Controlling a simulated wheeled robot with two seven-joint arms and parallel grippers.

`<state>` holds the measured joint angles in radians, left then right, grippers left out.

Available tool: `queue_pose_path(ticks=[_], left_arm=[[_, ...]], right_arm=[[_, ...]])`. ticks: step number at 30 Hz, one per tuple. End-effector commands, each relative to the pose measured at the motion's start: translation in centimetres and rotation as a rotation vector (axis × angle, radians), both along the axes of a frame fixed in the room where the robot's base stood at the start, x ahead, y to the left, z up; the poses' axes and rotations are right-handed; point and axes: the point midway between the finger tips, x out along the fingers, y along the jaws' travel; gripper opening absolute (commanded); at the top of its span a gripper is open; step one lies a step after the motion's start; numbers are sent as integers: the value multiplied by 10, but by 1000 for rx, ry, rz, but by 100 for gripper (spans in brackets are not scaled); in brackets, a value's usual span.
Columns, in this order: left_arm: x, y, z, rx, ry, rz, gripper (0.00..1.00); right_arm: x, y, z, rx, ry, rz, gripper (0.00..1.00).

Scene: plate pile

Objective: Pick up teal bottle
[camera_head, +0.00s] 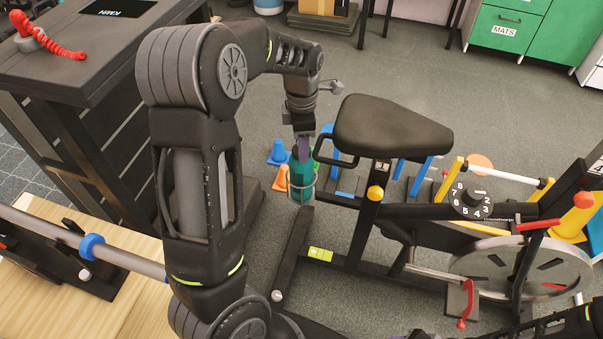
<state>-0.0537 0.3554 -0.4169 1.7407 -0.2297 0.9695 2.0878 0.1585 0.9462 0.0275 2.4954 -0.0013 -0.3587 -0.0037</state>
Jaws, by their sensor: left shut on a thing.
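The teal bottle (301,189) is upright near the middle of the head view, just left of the exercise bike's seat. A thin pale ring (314,183) shows around its body; I cannot tell whether the bottle still rests in it. My left gripper (303,151) comes down from above and is shut on the top of the bottle. The fingers partly hide the bottle's top. My right gripper is not in view; part of my right arm shows at the lower right edge.
The exercise bike (370,215) stands close on the right, its black seat (392,128) beside my left gripper. Blue and orange cones (279,152) stand on the floor behind the bottle. A dark cabinet (75,110) and a wooden surface (130,290) are on the left.

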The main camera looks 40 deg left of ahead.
Motion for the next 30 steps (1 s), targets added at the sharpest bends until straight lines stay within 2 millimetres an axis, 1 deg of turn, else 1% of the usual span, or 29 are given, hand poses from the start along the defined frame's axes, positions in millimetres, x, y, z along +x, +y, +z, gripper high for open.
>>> queue_pose_path(ticks=[1, 4, 5, 23, 26, 30], left_arm=[[0, 0, 0, 0, 0, 0, 9], [0, 0, 0, 0, 0, 0, 1], [0, 0, 0, 0, 0, 0, 0], [0, 0, 1, 0, -1, 0, 0], [1, 0, 4, 0, -1, 0, 0], [1, 0, 12, 1, -2, 0, 0]], right_arm=[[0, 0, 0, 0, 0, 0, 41], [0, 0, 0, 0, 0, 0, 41], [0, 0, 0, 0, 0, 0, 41], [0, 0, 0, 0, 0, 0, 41], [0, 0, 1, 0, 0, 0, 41], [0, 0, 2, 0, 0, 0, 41]])
